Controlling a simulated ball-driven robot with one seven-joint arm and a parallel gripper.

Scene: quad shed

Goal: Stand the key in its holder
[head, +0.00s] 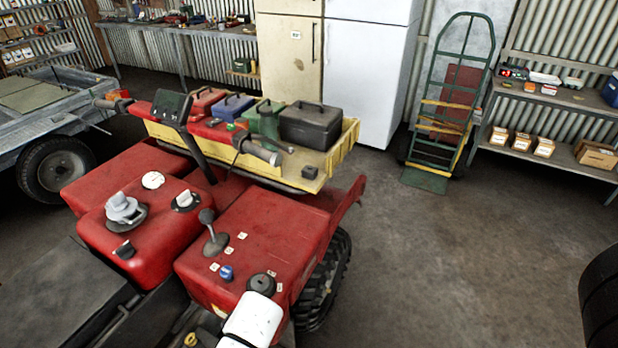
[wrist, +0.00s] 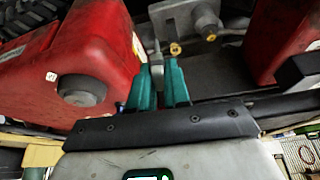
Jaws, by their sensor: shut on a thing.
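My gripper (wrist: 160,70) shows in the wrist view with two teal fingers, shut on a thin pale piece (wrist: 157,58) that looks like the key. Its tip shows just past the fingers; the rest is hidden between them. Just beyond is a grey metal bracket (wrist: 182,22) with a round barrel and small brass-coloured ends (wrist: 176,48). I cannot tell whether this is the key's holder, or whether the key touches it. In the head view my white arm is at the bottom centre, and the fingers and key are out of sight.
The red quad body (head: 255,235) fills the lower left, with a black cap (head: 262,284), a blue knob (head: 227,273) and a lever (head: 215,240). A yellow rack (head: 335,155) carries toolboxes. A hand truck (head: 450,100) stands behind. The floor to the right is clear up to a tyre (head: 602,300).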

